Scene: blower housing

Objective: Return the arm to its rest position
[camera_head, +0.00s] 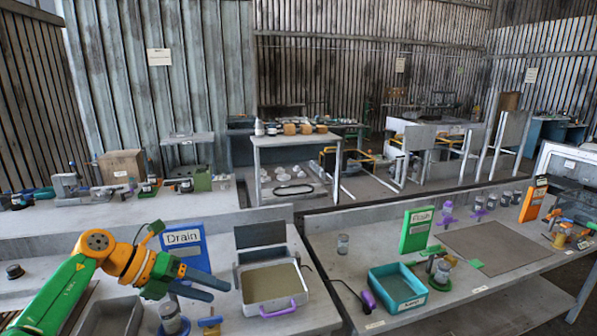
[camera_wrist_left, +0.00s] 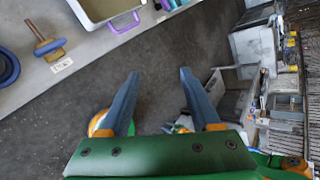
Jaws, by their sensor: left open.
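My left arm comes in from the left in the head view, green with orange joints. Its left gripper (camera_head: 218,284) has dark blue fingers that point right, in front of the blue Drain sign (camera_head: 184,240). In the left wrist view the fingers of the left gripper (camera_wrist_left: 159,73) stand wide apart with nothing between them. Dark floor shows beyond them. My right gripper is in neither view.
A grey tray with a purple handle (camera_head: 284,308) stands right of the gripper. A clear jar (camera_head: 172,318) is close below the fingers. A teal bin (camera_head: 374,287) and a green Flush sign (camera_head: 416,230) are on the right bench. Dark floor (camera_wrist_left: 60,120) lies beside the bench.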

